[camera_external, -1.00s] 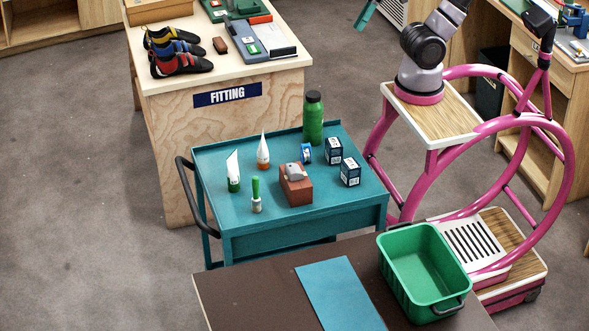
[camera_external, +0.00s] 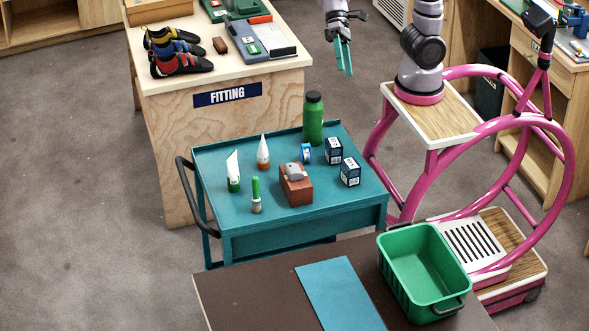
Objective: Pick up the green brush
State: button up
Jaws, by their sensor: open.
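The green brush (camera_external: 256,194) stands upright on the teal cart (camera_external: 290,228), near its front left, green handle up and pale bristle end down. My gripper (camera_external: 345,72) has teal fingers pointing down. It is open and empty, in the air behind the cart and to the right of the fitting table, well away from the brush.
On the cart stand a white-tipped green tube (camera_external: 233,172), an orange-based cone bottle (camera_external: 263,153), a brown block (camera_external: 296,188), a blue tape roll (camera_external: 306,153), a green bottle (camera_external: 313,119) and two dark boxes (camera_external: 334,150). A green bin (camera_external: 424,270) sits on the brown table (camera_external: 250,290).

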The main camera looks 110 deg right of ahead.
jog(key=w+a+f+m+y, duration=0.4)
jog(key=w+a, duration=0.1)
jog(key=w, duration=0.4)
jog(key=m+t+h, duration=0.1)
jog(key=m+t, duration=1)
jog(key=m, duration=0.4)
send_over(255, 178)
notch_tip(255, 178, down, 21)
jog(key=shift+f, duration=0.1)
notch_tip(255, 178, down, 3)
jog(key=shift+f+h, duration=0.15)
jog(key=shift+h, duration=0.15)
notch_tip(255, 178, down, 3)
jog(key=shift+w+a+f, duration=0.35)
jog(key=shift+w+a, duration=0.25)
jog(key=shift+a, duration=0.05)
jog(key=shift+w+a, duration=0.35)
jog(key=shift+w, duration=0.15)
grip_shut()
